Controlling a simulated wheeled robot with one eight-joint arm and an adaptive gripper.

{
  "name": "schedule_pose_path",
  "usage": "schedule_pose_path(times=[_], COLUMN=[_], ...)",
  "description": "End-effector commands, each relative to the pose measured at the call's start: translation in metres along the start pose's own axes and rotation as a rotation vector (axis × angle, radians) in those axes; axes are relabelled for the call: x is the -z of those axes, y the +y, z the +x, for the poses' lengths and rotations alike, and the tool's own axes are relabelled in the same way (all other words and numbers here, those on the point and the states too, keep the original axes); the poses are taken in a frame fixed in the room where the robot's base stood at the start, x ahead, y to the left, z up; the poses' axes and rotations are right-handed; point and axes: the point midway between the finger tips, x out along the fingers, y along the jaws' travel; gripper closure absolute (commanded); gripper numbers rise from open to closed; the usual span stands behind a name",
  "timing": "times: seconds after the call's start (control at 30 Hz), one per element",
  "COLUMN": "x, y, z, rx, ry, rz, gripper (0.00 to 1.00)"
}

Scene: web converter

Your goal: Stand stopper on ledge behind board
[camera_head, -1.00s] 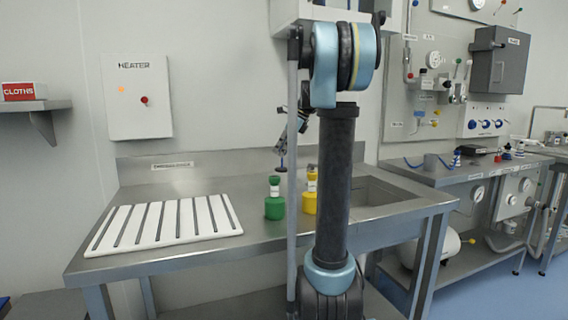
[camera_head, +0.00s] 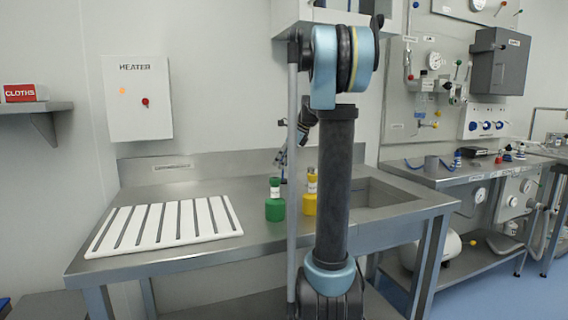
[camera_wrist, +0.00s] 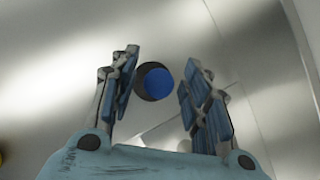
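A round blue piece with a dark rim or shadow (camera_wrist: 158,83), which looks like the stopper, shows in the wrist view over a grey metal surface. My gripper (camera_wrist: 157,88) is open, with one finger on each side of the blue piece and gaps visible between. I cannot tell its exact height relative to the fingertips. In the head view my gripper (camera_head: 282,160) is low over the back of the bench, partly hidden by my arm. The white slotted board (camera_head: 168,222) lies flat on the left of the bench. Behind it runs the raised back ledge (camera_head: 225,163) with a label.
A green bottle (camera_head: 275,207) and a yellow bottle (camera_head: 310,205) stand on the steel bench (camera_head: 250,235), near the gripper. A sink basin (camera_head: 385,195) is to the right. A heater box (camera_head: 137,98) hangs on the wall.

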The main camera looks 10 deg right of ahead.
Motion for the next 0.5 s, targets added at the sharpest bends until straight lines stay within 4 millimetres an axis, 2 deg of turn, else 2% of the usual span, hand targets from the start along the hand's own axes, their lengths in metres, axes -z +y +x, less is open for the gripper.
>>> schedule_pose_path(times=[0.27, 0.37, 0.5], x=[0.000, 0.000, 0.000], y=[0.000, 0.000, 0.000], z=[-0.004, -0.015, -0.039], rx=[0.001, 0.001, 0.001], ry=[0.000, 0.000, 0.000], rz=[0.001, 0.002, 0.003], gripper=[0.57, 0.57, 0.57])
